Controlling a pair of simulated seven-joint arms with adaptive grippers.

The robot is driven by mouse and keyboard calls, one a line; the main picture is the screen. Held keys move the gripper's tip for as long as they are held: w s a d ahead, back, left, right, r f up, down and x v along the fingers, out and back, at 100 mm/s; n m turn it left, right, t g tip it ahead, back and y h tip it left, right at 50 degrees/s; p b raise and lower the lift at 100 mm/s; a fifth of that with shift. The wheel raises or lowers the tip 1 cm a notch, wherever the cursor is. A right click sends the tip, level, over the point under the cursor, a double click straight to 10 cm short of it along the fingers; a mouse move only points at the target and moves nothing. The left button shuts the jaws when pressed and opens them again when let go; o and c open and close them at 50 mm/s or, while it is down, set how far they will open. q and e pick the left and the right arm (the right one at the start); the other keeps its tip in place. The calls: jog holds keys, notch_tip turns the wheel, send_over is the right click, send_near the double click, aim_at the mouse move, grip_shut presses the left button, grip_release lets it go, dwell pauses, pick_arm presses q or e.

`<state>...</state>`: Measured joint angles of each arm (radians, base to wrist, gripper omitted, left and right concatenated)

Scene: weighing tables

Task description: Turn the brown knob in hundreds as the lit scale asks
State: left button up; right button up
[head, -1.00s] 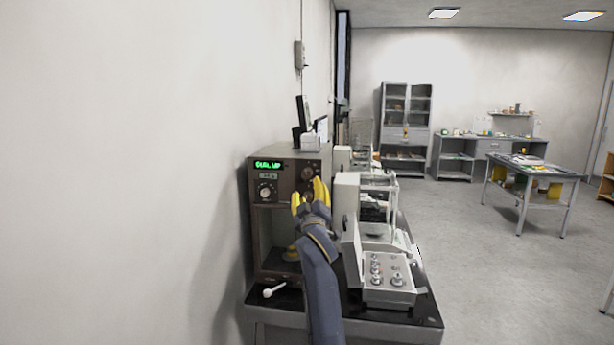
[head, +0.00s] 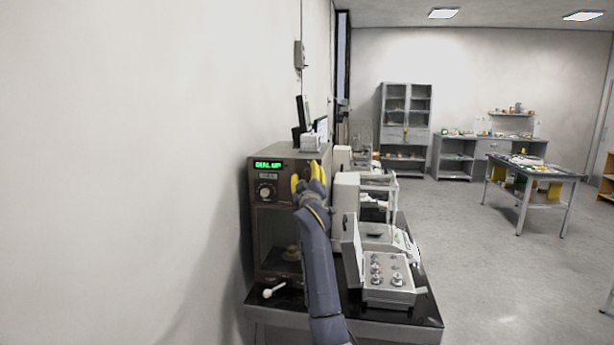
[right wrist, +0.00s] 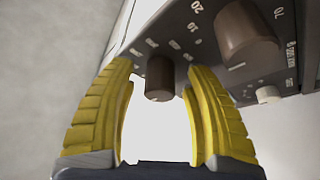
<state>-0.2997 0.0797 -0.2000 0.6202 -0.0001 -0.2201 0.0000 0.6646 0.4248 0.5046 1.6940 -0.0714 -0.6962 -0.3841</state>
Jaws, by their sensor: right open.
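The brown scale housing (head: 284,215) stands against the wall, its green display (head: 268,165) lit and appearing to read "DIAL UP". My right gripper (head: 308,178) is at the upper right of its front panel, covering the knobs there in the head view. In the right wrist view a small brown knob (right wrist: 160,77) shows between the open yellow fingers (right wrist: 160,70), with a visible gap on both sides. A larger brown knob (right wrist: 246,36) with a white mark sits beside it, outside the fingers. My left gripper is not in view.
A small white spoon-like object (head: 273,290) lies on the dark tabletop (head: 290,308). The wall is close on the left.

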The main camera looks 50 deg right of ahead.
jog(key=shift+o, duration=0.2)
grip_shut()
jog(key=shift+m, duration=0.3)
jog(key=m+g+h, duration=0.1)
jog(key=m, duration=0.1)
jog(key=m+h, duration=0.1)
jog(key=m, duration=0.2)
jog(key=shift+m+g+h, duration=0.3)
jog(key=shift+g, duration=0.1)
jog(key=shift+m+g+h, duration=0.4)
jog(key=shift+m, duration=0.85)
jog(key=shift+m+g+h, duration=0.4)
jog(key=shift+m, duration=0.85)
jog(key=shift+r, duration=0.1)
